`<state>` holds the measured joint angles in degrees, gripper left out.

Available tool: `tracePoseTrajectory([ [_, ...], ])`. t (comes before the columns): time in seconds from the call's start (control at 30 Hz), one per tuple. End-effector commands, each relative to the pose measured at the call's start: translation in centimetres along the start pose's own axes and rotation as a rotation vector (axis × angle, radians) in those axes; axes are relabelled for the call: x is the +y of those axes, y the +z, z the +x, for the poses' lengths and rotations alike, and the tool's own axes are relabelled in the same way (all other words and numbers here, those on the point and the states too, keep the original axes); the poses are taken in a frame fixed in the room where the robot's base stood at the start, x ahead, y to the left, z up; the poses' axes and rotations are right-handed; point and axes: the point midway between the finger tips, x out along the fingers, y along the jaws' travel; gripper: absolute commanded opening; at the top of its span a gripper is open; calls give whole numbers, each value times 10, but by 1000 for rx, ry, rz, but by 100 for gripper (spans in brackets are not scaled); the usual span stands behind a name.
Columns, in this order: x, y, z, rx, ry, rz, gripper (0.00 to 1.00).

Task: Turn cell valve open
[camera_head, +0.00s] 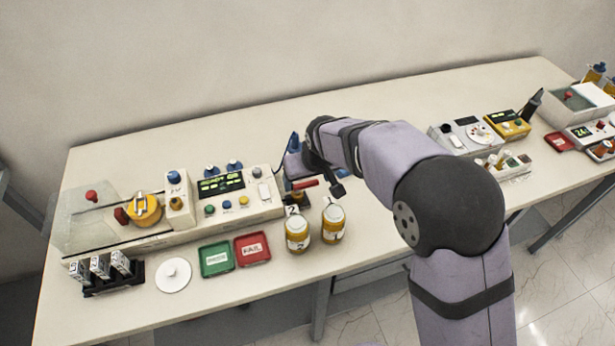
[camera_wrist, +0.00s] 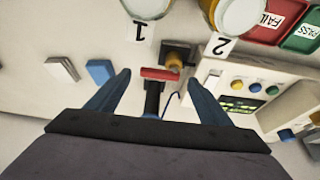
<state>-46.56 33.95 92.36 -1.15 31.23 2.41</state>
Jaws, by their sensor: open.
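The cell valve's red lever (camera_wrist: 160,74) lies crosswise in the wrist view, with a brass fitting (camera_wrist: 175,60) beside it and a black stem below. In the head view the red lever (camera_head: 305,184) sits at the right end of the white instrument panel. My gripper (camera_wrist: 160,78) is open, with one blue finger on each side of the lever. Gaps show between the lever and both fingers, so I see no grip on it. In the head view my arm and wrist partly hide the gripper and the valve's surroundings.
The white control panel (camera_head: 235,195) is close to the valve. A blue block (camera_wrist: 100,71) lies near one finger.

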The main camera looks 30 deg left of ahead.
Motion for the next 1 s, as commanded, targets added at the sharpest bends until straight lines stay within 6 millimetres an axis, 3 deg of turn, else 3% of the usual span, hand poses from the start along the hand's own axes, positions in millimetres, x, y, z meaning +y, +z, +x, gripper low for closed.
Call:
tracePoseTrajectory([
  [0.2,0,0,13,-1,0,0,73],
  [0.5,0,0,15,1,0,0,73],
  [0.7,0,0,15,1,0,0,32],
  [1.0,0,1,15,1,8,18,32],
])
